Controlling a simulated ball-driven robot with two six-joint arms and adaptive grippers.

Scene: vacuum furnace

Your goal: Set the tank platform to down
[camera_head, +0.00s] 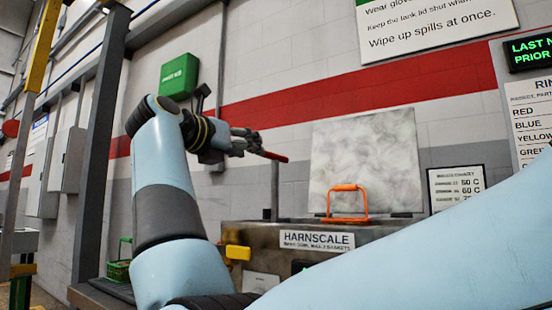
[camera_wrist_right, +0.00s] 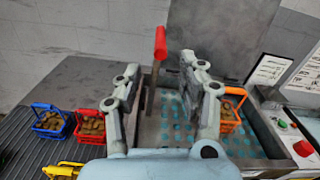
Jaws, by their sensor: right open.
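In the wrist view the red handle (camera_wrist_right: 160,42) stands upright beyond and between the open fingers of my right gripper (camera_wrist_right: 158,75). Contact cannot be made out. The tank's platform (camera_wrist_right: 178,132) shows as a grey surface with teal spots, partly hidden by the fingers. An orange basket (camera_wrist_right: 228,120) with brown pieces stands over it. Its orange handle (camera_head: 345,188) shows above the tank rim. My left gripper is out of view.
A raised lid (camera_head: 365,160) stands behind the tank. A blue basket (camera_wrist_right: 48,120) and a red basket (camera_wrist_right: 92,125) with brown pieces stand on the dark ribbed surface at left. A control panel (camera_wrist_right: 290,130) with green and red buttons is at right. A grey column (camera_head: 98,150) stands left.

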